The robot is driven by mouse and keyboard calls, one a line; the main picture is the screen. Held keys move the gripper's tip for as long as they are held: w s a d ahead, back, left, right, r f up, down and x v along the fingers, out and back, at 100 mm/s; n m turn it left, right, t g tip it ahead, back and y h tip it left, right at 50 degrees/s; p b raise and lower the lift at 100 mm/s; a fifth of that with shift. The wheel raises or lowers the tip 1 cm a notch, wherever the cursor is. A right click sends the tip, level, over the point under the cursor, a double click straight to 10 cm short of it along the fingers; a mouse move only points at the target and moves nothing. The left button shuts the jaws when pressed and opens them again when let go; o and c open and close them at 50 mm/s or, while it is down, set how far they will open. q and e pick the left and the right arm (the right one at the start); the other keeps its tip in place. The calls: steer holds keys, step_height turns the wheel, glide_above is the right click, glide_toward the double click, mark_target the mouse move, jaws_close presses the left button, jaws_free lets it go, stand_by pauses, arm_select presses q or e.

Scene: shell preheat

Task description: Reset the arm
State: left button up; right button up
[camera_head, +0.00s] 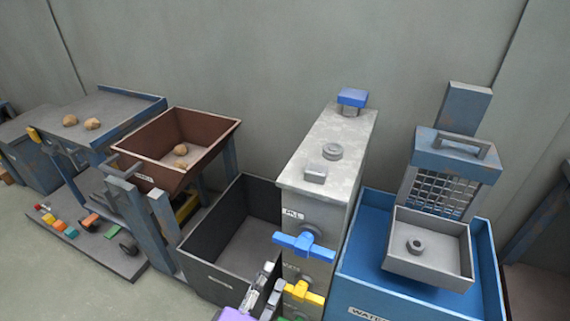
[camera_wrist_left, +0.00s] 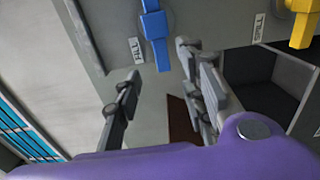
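My left gripper (camera_head: 264,287) shows at the bottom middle of the head view, with a purple wrist part below it. It is in front of the dark open bin and just left of the yellow valve handle (camera_head: 303,292). In the left wrist view its two grey fingers (camera_wrist_left: 160,76) stand apart with nothing between them. The blue valve handle (camera_wrist_left: 155,35) is beyond the fingertips there, and the yellow handle (camera_wrist_left: 304,22) is at the upper right corner. My right gripper is in neither view.
The grey cabinet (camera_head: 330,147) bears the blue handle (camera_head: 304,246) and yellow handle. The dark bin (camera_head: 206,239) stands to its left, a blue water tank (camera_head: 362,248) to its right. A brown hopper (camera_head: 145,172) holds a lump. A low shelf (camera_head: 118,262) carries several coloured pieces.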

arm_select(q)
steer(key=s+f+m+g, duration=0.5)
steer(key=s+f+m, duration=0.35)
steer(key=m, duration=0.45)
steer(key=s+a+f+m+g+y, duration=0.1)
steer(key=s+a+f+g+y, duration=0.4)
steer(key=s, duration=0.7)
steer(key=s+a+f+m, duration=0.1)
steer(key=s+a+f, duration=0.2)
steer(key=s+a, duration=0.65)
step_height(320, 180, up, 15)
steer(key=w+d+t+p, duration=0.1)
steer(key=d+p, duration=0.1)
steer(key=p, duration=1.3)
steer(key=shift+w+d, duration=0.4)
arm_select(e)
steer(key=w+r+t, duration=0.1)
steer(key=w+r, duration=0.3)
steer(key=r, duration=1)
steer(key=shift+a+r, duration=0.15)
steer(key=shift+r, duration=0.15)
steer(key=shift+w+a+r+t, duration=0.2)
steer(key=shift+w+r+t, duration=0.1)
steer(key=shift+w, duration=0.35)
